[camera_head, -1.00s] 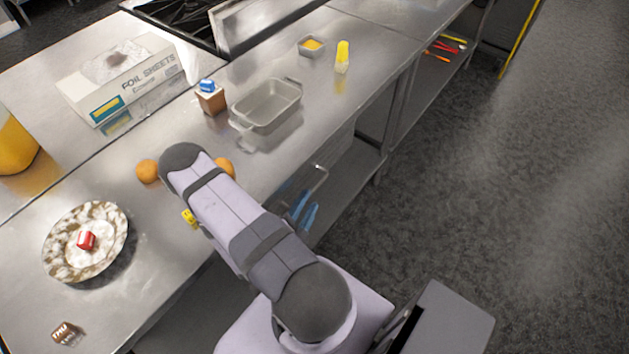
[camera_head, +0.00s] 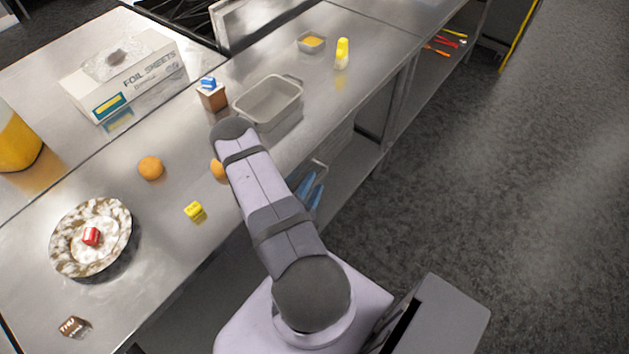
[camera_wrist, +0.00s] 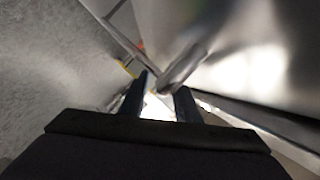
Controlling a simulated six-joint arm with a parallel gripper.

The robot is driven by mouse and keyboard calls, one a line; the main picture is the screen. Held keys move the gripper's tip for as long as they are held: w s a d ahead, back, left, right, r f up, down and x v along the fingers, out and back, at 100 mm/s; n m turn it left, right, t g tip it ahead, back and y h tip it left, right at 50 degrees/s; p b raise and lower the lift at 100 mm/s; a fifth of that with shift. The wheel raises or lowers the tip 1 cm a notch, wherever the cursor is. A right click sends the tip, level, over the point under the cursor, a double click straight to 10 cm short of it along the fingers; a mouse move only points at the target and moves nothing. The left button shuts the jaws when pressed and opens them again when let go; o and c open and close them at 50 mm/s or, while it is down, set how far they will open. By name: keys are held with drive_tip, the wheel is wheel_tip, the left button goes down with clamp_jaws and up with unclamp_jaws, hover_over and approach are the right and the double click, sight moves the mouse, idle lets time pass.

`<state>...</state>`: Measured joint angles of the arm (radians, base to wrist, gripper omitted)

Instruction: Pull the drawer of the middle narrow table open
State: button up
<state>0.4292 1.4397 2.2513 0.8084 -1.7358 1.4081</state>
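The drawer (camera_head: 333,148) is a metal box front under the steel counter, partly hidden behind my arm. Its bar handle (camera_head: 319,167) sticks out toward the aisle; I cannot tell whether the drawer is fully closed. My gripper (camera_head: 309,188) shows as two blue fingers just below and beside the handle. In the wrist view, the two dark fingers (camera_wrist: 160,100) are apart, and the metal handle bar (camera_wrist: 185,66) runs down to between their tips. I cannot tell whether they touch it. The gripper is open and holds nothing visible.
The steel counter (camera_head: 165,215) carries a tray (camera_head: 268,103), a foil box (camera_head: 125,80), a plate (camera_head: 68,253), an orange ball (camera_head: 151,168) and a yellow cube (camera_head: 195,210). A lower shelf (camera_head: 345,185) lies below the handle. The floor (camera_head: 480,190) at right is clear.

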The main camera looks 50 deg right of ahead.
drive_tip(key=shift+w+d+f, duration=0.15)
drive_tip(key=shift+w+d, duration=0.05)
drive_tip(key=shift+d, duration=0.4)
clamp_jaws()
drive_tip(key=s+p, duration=1.4)
drive_tip(key=p, duration=0.2)
drive_tip(key=shift+p, duration=0.3)
drive_tip(key=shift+f, duration=0.1)
